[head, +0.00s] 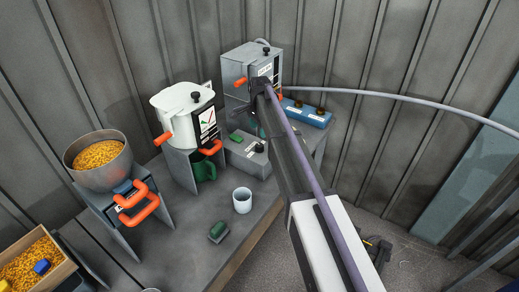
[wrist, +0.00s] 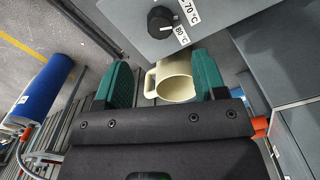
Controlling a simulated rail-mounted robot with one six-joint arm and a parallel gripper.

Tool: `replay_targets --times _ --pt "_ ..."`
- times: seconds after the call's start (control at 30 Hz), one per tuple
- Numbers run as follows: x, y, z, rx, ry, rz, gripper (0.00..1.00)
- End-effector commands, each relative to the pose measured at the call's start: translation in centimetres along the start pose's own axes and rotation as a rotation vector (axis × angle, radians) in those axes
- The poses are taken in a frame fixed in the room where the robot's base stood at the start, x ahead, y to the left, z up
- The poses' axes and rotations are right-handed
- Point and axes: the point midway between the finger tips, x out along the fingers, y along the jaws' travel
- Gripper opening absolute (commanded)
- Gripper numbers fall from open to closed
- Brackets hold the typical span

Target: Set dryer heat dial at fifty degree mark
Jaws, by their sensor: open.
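A black round dial (wrist: 160,19) sits on a grey panel (wrist: 218,14) at the top of the wrist view. White labels beside it read 70 °C and 80 °C. No fifty degree mark can be made out, and the dial's exact setting is unclear. My gripper (wrist: 163,80) is open, with its green fingertips apart and below the dial in the picture, not touching it. A cream mug (wrist: 177,88) shows between and beyond the fingertips. In the head view my arm reaches toward a grey box (head: 240,62) at the back and partly hides it.
A low grey box with a black knob (head: 258,148) stands on the bench. A white machine (head: 178,103), a metal bowl (head: 73,165), a white cup (head: 242,200) and a green block (head: 218,232) are to its left or front. A blue object (head: 308,114) lies at right.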

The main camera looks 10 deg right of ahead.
Motion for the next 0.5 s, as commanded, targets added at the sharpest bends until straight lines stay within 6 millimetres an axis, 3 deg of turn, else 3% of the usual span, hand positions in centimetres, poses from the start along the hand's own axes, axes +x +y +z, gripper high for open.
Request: replay_targets --times 0.03,0.3,0.5 --pt "2.1 0.0 0.0 0.000 0.000 0.000 0.65" --pt "8.4 0.0 0.0 -0.001 0.000 0.000 0.65" --pt "9.3 0.0 0.0 -0.002 0.000 0.000 0.65"
